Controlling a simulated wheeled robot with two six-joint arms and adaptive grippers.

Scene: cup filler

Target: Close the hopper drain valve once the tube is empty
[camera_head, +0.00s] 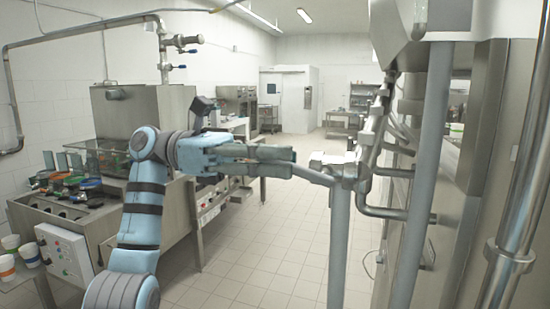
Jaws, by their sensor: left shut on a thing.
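My left gripper (290,162) reaches in from the left and points right. Its fingers are shut on the grey valve lever (318,178). The lever sticks out to the left of the metal drain valve (347,166), roughly level with the gripper. A grey-blue vertical pipe (338,250) runs down below the valve. Part of a steel hopper (455,18) shows at the top right, with a small clear tube (420,14) at its front, cut by the frame edge. Whether the tube holds anything is too small to tell. My right gripper is not in view.
Thick vertical pipes (425,180) and steel cabinets crowd the right side. A steel machine (140,110) with a control box (65,255) stands at the left. Paper cups (28,255) sit at the lower left. The tiled floor (260,245) in the middle is clear.

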